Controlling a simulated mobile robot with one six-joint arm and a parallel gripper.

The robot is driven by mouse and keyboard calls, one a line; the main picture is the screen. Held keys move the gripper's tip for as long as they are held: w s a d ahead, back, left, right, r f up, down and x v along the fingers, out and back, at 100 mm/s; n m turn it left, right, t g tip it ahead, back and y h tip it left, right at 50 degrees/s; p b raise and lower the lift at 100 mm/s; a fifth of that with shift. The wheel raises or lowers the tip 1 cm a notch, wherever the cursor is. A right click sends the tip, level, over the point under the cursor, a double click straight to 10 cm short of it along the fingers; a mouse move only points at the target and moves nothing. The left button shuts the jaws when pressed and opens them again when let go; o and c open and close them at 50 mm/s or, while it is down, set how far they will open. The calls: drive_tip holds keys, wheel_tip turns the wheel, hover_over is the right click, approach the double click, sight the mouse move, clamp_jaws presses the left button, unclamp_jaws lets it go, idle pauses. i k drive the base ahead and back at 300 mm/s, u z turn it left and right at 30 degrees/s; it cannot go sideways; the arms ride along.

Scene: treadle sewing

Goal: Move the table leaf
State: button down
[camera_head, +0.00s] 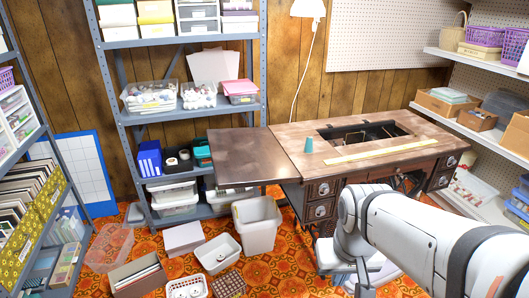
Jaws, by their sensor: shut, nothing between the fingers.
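The table leaf (238,150) is a dark brown, glossy flat panel at the left end of the sewing table (290,146). It lies flat, about level with the tabletop, and sticks out to the left with its edge along the table's left side. My white arm reaches in from the lower right and bends in front of the table's drawers. I cannot make out my gripper's fingers in this view. Nothing of mine is seen touching the leaf.
A teal cone (309,146) and a yellow ruler (378,151) lie on the tabletop near its dark opening. A white bin (258,238) stands on the floor below the leaf. Several boxes and baskets crowd the patterned floor. A metal shelf (115,110) stands behind the leaf.

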sight(242, 157)
drive_tip(key=u, duration=1.85)
drive_tip(key=i, duration=0.35)
drive_tip(key=z, duration=0.25)
